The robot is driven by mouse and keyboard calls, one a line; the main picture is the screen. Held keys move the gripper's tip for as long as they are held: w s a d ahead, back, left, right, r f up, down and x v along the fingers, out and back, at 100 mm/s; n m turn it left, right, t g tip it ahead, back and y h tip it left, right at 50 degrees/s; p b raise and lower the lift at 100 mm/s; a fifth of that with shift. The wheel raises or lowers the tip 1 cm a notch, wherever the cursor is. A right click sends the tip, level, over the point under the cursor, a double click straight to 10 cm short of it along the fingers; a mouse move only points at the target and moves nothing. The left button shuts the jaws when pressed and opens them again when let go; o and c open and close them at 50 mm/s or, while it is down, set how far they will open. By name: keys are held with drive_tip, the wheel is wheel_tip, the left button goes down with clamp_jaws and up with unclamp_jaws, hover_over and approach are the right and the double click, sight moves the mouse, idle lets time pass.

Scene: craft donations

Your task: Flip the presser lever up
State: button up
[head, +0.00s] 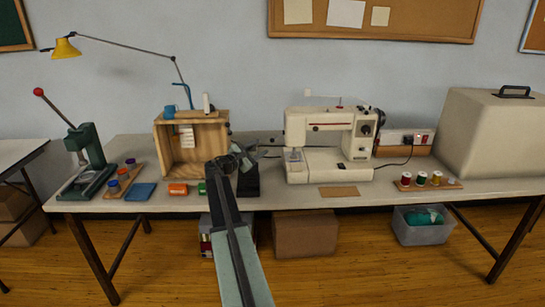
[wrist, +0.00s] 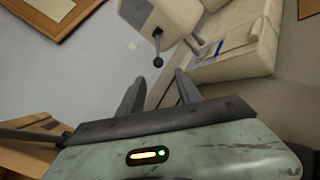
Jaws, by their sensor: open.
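The white sewing machine (head: 333,130) stands on the table, right of my gripper (head: 264,150) in the head view. In the wrist view the machine's head (wrist: 182,12) is at the top, tilted in the picture. A thin dark lever with a ball end (wrist: 157,61), which looks like the presser lever, hangs from it. My gripper (wrist: 158,88) is open and empty, its two fingers pointing towards the machine. The ball end shows just beyond the fingertips, between them in the picture, with no visible contact. The lever is too small to make out in the head view.
A wooden box (head: 206,148) stands left of my gripper. A brown card (head: 339,191) lies in front of the machine. Thread spools (head: 421,178) and a large beige cover (head: 495,135) are on the right. A green hand press (head: 86,158) stands far left.

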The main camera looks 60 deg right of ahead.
sight(272, 139)
drive_tip(key=d, duration=0.5)
drive_tip(key=s+d, duration=0.1)
drive_tip(key=d, duration=0.2)
drive_tip(key=shift+d+r, duration=0.25)
drive_tip(key=shift+d, duration=0.05)
clamp_jaws()
idle(1.0)
